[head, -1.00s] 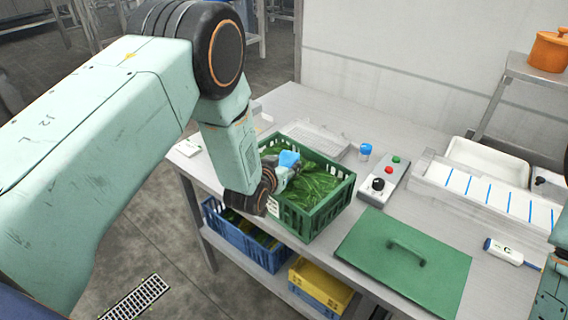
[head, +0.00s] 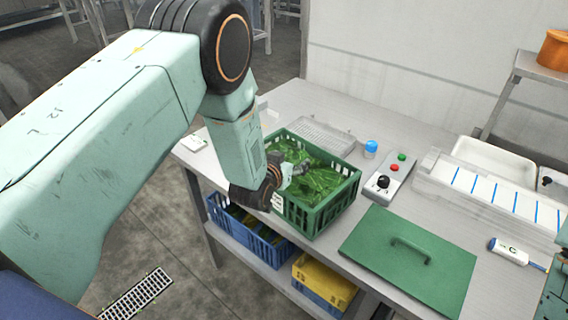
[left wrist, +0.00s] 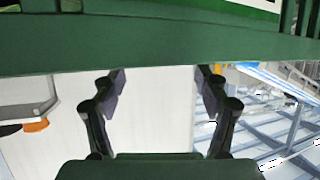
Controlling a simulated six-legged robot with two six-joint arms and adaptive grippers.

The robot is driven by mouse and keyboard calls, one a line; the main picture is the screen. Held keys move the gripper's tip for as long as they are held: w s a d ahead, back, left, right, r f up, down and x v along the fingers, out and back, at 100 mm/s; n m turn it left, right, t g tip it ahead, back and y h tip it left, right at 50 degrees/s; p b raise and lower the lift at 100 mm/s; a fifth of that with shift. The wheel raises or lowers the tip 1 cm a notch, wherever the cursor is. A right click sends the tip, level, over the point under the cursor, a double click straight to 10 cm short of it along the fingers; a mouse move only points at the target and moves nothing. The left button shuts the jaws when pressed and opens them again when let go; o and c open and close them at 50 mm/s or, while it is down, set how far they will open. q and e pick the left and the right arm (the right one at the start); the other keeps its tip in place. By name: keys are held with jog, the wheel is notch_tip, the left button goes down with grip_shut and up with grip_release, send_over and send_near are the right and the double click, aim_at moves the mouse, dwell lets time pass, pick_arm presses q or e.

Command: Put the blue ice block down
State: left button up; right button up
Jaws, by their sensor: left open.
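The blue ice block is not visible in either view now. My left gripper (head: 297,170) is at the left side of the green crate (head: 318,222), its fingers over the leafy greens (head: 322,184) inside. In the left wrist view my left gripper (left wrist: 160,82) has its fingers spread apart with nothing between them, and a green crate wall (left wrist: 160,42) crosses the top. The floor of the crate is hidden by the greens and my arm. My right gripper is not in view.
A wire tray (head: 320,136) lies behind. Blue (head: 250,236) and yellow (head: 322,283) crates sit below. A white basin (head: 497,160) stands at right.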

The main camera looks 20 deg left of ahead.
pick_arm(q)
jog(key=d+v, duration=0.1)
jog(key=v, duration=1.1)
jog(key=s+a+f+g, duration=0.3)
jog(key=s+f+g, duration=0.4)
jog(key=s+f, duration=0.8)
jog(key=s+f+g, duration=0.1)
jog(key=s+g, duration=0.2)
jog(key=s, duration=0.7)
jog(key=s+f+n+g, duration=0.1)
jog(key=s+f+g, duration=0.1)
jog(key=s, duration=0.8)
jog(key=shift+f+g+y+b, duration=0.3)
jog(key=shift+g+b, duration=0.05)
jog(key=shift+g, duration=0.45)
